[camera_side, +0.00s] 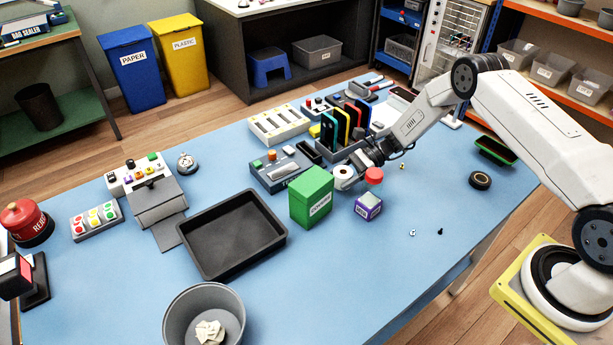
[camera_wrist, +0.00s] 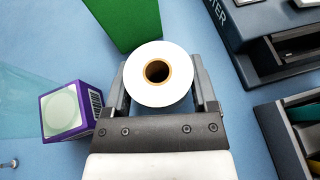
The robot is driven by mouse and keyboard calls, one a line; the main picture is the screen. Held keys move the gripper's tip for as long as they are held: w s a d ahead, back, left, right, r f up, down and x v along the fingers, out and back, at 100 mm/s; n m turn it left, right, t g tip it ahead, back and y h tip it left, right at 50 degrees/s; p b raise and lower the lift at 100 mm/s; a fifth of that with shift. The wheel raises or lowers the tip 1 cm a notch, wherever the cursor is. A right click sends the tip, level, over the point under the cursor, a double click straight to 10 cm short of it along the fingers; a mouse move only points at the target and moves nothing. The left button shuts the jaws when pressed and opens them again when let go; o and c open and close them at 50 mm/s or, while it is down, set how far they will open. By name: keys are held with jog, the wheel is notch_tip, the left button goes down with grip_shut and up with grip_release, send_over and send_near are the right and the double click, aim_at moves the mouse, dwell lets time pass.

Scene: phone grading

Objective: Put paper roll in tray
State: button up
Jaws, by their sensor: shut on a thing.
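The white paper roll (camera_side: 343,172) has a brown core. In the wrist view the paper roll (camera_wrist: 146,88) sits between the two fingers of my gripper (camera_wrist: 160,92), its core facing the camera. My gripper (camera_side: 349,171) is shut on the roll, just behind and right of the green box in the side view. The black tray (camera_side: 262,253) is empty and lies on the blue table, to the left of the green box and nearer the camera. Whether the roll touches the table cannot be told.
The green box (camera_side: 312,197) stands between my gripper and the tray. A purple box (camera_side: 368,206) with a red thing above it is close on the right. A grey device (camera_side: 283,170) is behind. A grey bin (camera_side: 206,318) stands in front of the tray.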

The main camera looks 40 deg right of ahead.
jog(key=shift+f, duration=0.95)
jog(key=shift+f, duration=0.15)
jog(key=o, duration=1.2)
jog(key=shift+c, duration=0.2)
jog(key=shift+r, duration=0.2)
jog(key=v, duration=1.2)
jog(key=shift+a+r, duration=0.1)
